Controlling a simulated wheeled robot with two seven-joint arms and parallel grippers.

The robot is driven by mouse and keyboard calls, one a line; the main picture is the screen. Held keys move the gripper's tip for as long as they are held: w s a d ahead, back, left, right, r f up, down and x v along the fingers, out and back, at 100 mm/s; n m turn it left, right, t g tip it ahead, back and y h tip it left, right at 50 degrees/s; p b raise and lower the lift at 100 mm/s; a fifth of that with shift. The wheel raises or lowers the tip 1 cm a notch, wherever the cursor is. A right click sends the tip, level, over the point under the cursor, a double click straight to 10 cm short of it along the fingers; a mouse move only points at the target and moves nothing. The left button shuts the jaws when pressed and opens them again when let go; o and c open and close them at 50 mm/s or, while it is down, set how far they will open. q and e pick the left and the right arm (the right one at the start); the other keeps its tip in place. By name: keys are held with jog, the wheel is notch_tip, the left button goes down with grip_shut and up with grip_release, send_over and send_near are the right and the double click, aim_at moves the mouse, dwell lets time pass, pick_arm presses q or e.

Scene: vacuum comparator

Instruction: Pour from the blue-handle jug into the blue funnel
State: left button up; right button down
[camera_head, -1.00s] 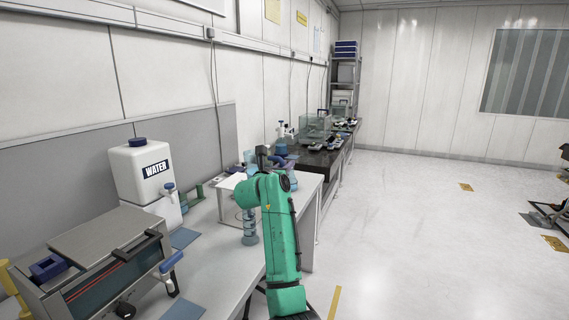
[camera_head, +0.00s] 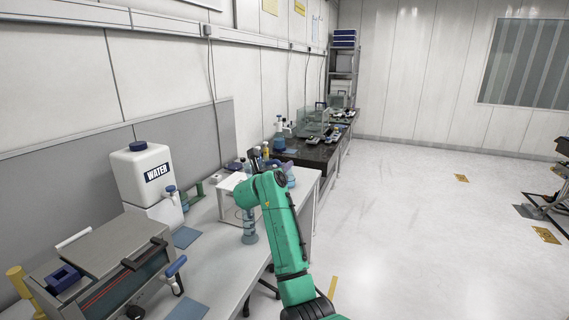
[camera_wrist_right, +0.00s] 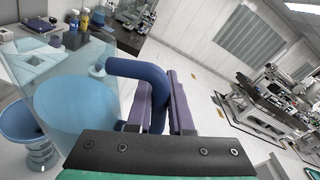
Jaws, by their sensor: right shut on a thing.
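The blue-handle jug (camera_wrist_right: 72,105) is a large, see-through pale blue vessel at the left of the right wrist view. Its thick dark blue handle (camera_wrist_right: 137,70) curves into my right gripper (camera_wrist_right: 168,88), whose purple jaws are shut on it. The blue funnel (camera_wrist_right: 17,122) stands at the lower left of that view, beyond the jug and partly covered by it; a ribbed stem shows below its bowl. I cannot tell how far the jug is tilted or how much liquid is inside. In the head view my green right arm hides much of this area. My left gripper is not in view.
A white WATER container (camera_head: 142,175) stands on the left bench, behind a grey metal bath (camera_head: 100,265) with a lid. Small bottles (camera_wrist_right: 78,20) stand beyond the jug. A dark bench (camera_head: 315,152) with instruments lies farther back.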

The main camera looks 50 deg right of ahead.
jog(key=shift+w+r+n+p, duration=0.3)
jog(key=shift+r+n+p, duration=0.35)
jog(key=shift+p, duration=0.6)
jog(key=shift+w+r+n+p, duration=0.25)
jog(key=shift+r+n+p, duration=0.35)
jog(key=shift+p, duration=0.65)
jog(key=shift+w+a+r+n+g+p, duration=0.15)
jog(key=shift+n+g+p, duration=0.4)
jog(key=shift+p, duration=0.7)
jog(key=shift+w+n+p, duration=0.2)
jog(key=shift+n+p, duration=0.1)
jog(key=shift+p, duration=0.25)
jog(key=shift+w+r, duration=0.1)
jog(key=shift+p, duration=0.35)
jog(key=shift+w, duration=0.1)
